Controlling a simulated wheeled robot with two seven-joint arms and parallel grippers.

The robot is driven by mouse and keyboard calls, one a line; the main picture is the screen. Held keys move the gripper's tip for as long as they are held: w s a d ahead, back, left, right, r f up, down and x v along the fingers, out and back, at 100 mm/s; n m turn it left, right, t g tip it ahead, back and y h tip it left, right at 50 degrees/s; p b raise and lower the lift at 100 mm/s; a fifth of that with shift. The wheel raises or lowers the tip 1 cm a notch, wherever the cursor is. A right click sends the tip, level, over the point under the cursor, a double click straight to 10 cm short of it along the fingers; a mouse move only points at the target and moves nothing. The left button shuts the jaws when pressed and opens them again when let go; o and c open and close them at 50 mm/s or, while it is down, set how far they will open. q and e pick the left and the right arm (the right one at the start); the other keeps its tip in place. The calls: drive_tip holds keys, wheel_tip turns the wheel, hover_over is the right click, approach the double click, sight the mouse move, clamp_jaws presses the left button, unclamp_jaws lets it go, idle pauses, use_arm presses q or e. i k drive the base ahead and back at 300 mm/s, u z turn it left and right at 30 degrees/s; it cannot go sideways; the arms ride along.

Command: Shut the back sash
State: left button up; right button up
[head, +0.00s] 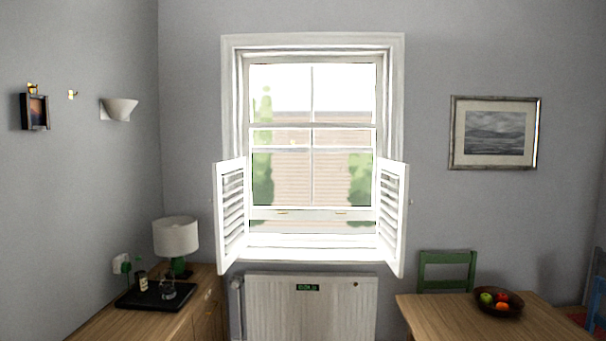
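The white sash window (313,126) is in the wall straight ahead in the head view. Its lower sash (313,213) stands a little raised: its bottom rail, with two small brass-coloured lifts, is above the sill (313,241) and a narrow gap shows under it. Two cross rails show near mid-height, one a little above the other. The upper sash (312,65) seems to reach the top of the frame, though glare makes this hard to tell. Neither of my grippers is in view.
Louvred shutters, left (232,210) and right (392,215), stand folded out into the room beside the window's lower half. A radiator (310,315) is below the sill. A wooden cabinet with a lamp (176,238) is left; a table with a fruit bowl (499,305) is right.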

sight(312, 213)
drive_tip(key=z, duration=0.2)
drive_tip(key=i, duration=2.75)
drive_tip(key=u, duration=0.3)
drive_tip(key=i, duration=1.6)
drive_tip(key=u, duration=0.25)
